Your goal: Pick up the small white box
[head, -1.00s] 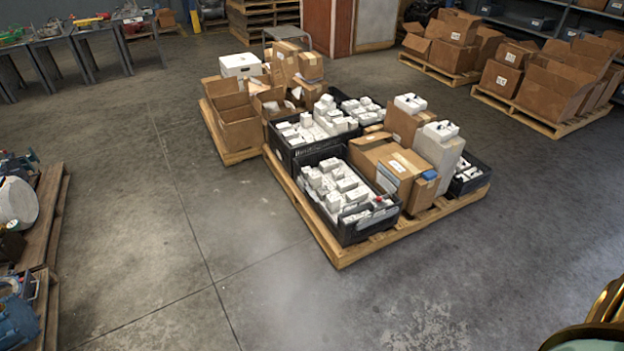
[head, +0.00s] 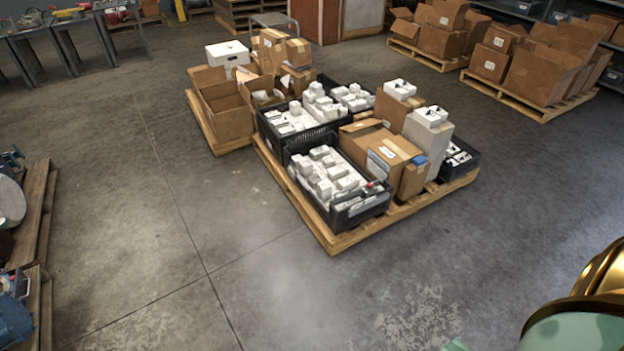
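Several small white boxes (head: 337,172) fill a black crate (head: 356,214) at the front of the middle pallet. More small white boxes (head: 290,124) lie in a second black crate (head: 270,135) just behind it. I cannot tell which single box the task names. A larger white box (head: 227,53) stands on cartons further back. Neither gripper shows in the head view; only a gold and green part of me shows at the lower right.
Brown cartons (head: 370,148) stand beside the crates on the wooden pallet (head: 335,243). Another loaded pallet (head: 34,225) is at the left edge. Cartons on pallets (head: 539,108) stand at the upper right, and tables (head: 63,30) at the upper left. The floor in front is clear.

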